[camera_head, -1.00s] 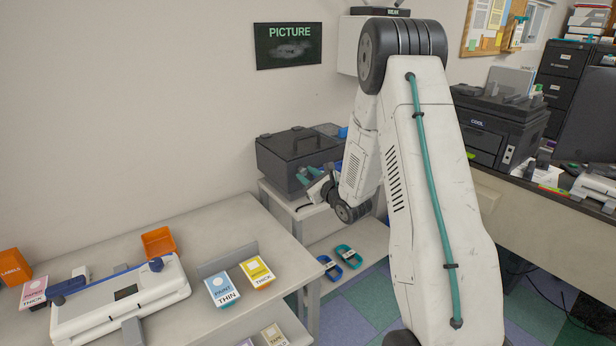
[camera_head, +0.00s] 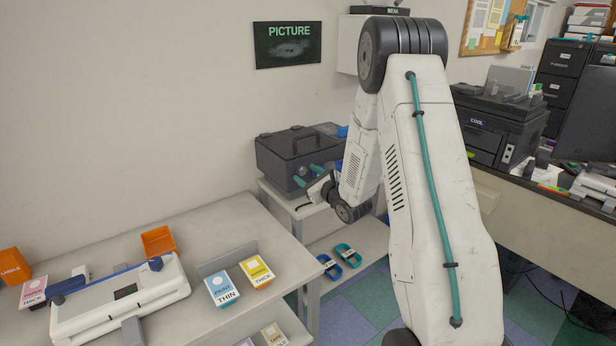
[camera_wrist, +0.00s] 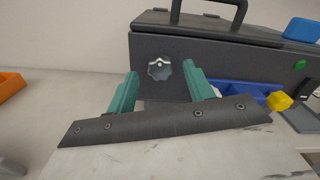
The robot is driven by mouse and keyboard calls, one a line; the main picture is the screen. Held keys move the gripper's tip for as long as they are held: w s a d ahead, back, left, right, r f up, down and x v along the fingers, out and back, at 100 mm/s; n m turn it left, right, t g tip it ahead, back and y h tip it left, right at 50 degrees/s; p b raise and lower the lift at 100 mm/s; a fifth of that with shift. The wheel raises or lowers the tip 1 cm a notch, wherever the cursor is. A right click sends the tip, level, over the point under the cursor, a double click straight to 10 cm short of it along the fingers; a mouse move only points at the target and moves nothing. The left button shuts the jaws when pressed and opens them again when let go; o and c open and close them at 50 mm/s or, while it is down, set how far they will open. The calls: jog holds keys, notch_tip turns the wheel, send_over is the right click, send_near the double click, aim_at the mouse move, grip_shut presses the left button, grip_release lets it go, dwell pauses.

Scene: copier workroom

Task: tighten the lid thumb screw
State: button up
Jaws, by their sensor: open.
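In the head view my gripper (camera_head: 305,180) is in front of the case, and the knob cannot be made out.
A blue part (camera_wrist: 235,88) and a yellow knob (camera_wrist: 279,101) are right of the fingers. A blue object (camera_wrist: 303,30) lies on the case. The work table (camera_head: 215,262) at left holds a white trimmer (camera_head: 110,305). A printer (camera_head: 495,130) stands at right.

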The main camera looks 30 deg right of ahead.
jog(key=s, duration=0.7)
jog(key=shift+s, duration=0.35)
jog(key=shift+d, duration=0.1)
